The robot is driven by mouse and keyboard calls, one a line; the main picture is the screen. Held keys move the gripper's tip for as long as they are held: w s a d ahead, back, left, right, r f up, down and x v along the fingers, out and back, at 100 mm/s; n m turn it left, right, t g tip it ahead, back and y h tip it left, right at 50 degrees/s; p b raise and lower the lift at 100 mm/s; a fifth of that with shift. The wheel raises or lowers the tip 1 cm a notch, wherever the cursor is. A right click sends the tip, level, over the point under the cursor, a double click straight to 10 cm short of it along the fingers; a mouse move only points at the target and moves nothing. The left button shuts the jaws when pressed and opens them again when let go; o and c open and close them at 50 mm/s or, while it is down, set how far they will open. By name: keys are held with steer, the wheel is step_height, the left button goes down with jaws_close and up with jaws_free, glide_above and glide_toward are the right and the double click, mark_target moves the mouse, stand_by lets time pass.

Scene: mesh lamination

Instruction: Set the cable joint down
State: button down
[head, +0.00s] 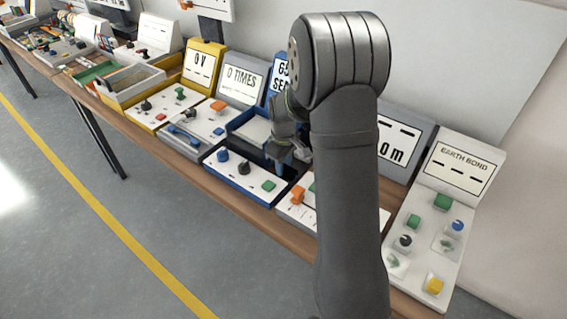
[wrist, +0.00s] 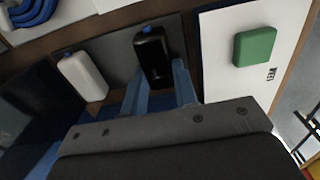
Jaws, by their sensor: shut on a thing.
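My gripper (head: 286,155) is low over the blue-framed station in the head view. In the wrist view my gripper (wrist: 160,80) has its two blue fingers on either side of a black rounded piece with a blue end, which I take as the cable joint (wrist: 153,55). The fingers are shut on it. Its lower end is hidden between the fingers, and I cannot tell whether it touches the surface below. In the head view I cannot make it out behind the gripper and arm.
A white piece with a blue end (wrist: 82,76) lies left of the held piece. A green button (wrist: 254,46) sits on the white panel to the right. The blue station's panel (head: 231,174) carries several knobs. The earth bond station (head: 425,272) is at the right.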

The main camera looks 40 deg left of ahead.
steer(key=c, duration=1.1)
jaws_free()
steer(key=shift+o, duration=0.2)
step_height(320, 180, up, 17)
steer(key=shift+r, duration=0.2)
step_height(320, 180, down, 18)
steer(key=shift+r, duration=0.4)
